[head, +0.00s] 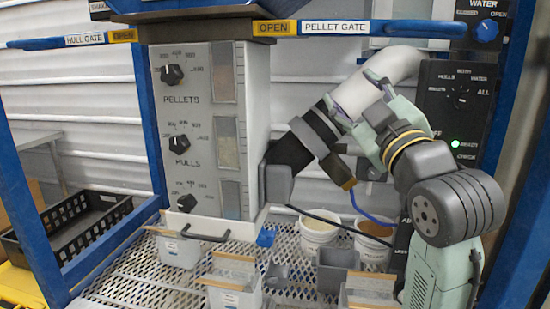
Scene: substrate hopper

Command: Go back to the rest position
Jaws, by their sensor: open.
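My gripper (351,92) is in the right half of the head view, at the end of my arm, which rises from the lower right. Its pale green fingers are open and point up and left. They overlap the pale slanted tube (385,80) of the hopper. I cannot tell from this view whether they touch it. No object shows held in the fingers. The hopper's front panel (197,130), with PELLETS and HULLS dials and narrow windows, stands to the left of my gripper.
A perforated metal table (125,272) carries a white bin (178,250), an open box (233,290) and two white buckets, one (318,231) nearer the panel. A control box (460,100) with a green light is behind my arm. Blue frame posts (150,120) border the station. A black crate (70,232) is left.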

